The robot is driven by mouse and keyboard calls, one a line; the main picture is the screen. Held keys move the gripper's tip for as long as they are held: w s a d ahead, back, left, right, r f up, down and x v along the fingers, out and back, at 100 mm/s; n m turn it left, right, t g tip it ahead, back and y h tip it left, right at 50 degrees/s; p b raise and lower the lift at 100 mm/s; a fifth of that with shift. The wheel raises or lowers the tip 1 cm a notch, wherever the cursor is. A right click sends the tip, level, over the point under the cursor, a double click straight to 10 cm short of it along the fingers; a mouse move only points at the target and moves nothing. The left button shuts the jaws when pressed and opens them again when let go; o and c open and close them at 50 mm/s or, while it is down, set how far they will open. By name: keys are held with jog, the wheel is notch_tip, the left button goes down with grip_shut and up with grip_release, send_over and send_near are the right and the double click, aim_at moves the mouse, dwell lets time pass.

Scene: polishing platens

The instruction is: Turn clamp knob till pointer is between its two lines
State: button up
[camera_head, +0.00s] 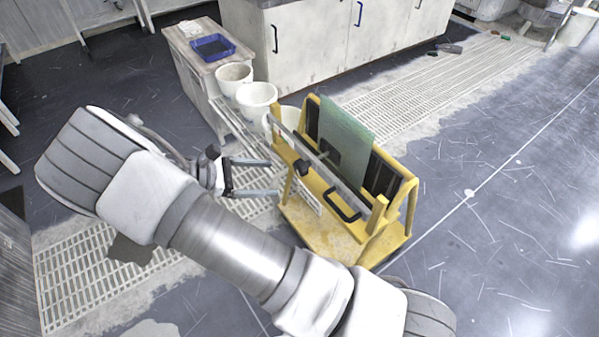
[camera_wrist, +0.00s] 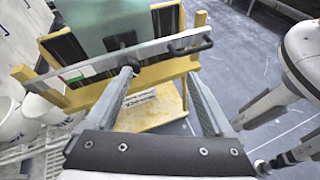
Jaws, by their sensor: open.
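The black clamp knob (camera_head: 302,167) sits on the pale bar (camera_head: 325,178) across the front of a yellow rack (camera_head: 322,237). My gripper (camera_head: 274,177) is open and empty, to the left of the knob, fingers pointing at the rack. In the wrist view my gripper (camera_wrist: 160,73) has its fingers spread below the bar (camera_wrist: 105,62). A dark knob-like part (camera_wrist: 131,64) shows at the left fingertip; I cannot tell whether they touch. A small strip with green and red marks (camera_wrist: 72,78) is on the bar's left part. I cannot make out the pointer or its two lines.
A greenish sheet (camera_head: 345,132) stands upright in the rack behind the bar. A black handle (camera_head: 341,205) sticks out at the front, right of the knob. Several white buckets (camera_head: 257,98) and a low cabinet with a blue tray (camera_head: 212,47) stand behind left. Floor at right is clear.

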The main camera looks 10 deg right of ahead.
aim_at(297, 170)
jog(key=w+a+f+n+t+h+b, duration=0.1)
jog(key=a+f+n+t+h+b, duration=0.2)
jog(key=a+f+n+t, duration=0.45)
jog(key=w+d, duration=0.2)
jog(key=d, duration=0.4)
jog(key=w+d+m+g+b, duration=0.1)
jog(key=w+d, duration=0.1)
jog(key=d, duration=0.4)
jog(key=w+d+f+m+g+b, duration=0.1)
jog(key=w+d, duration=0.2)
jog(key=d, duration=0.3)
jog(key=shift+d+f, duration=0.1)
jog(key=shift+d, duration=0.05)
jog(key=c, duration=1.3)
jog(key=shift+m+p, duration=0.45)
jog(key=shift+m, duration=1.9)
jog(key=shift+c, duration=0.2)
jog(key=o, duration=1.3)
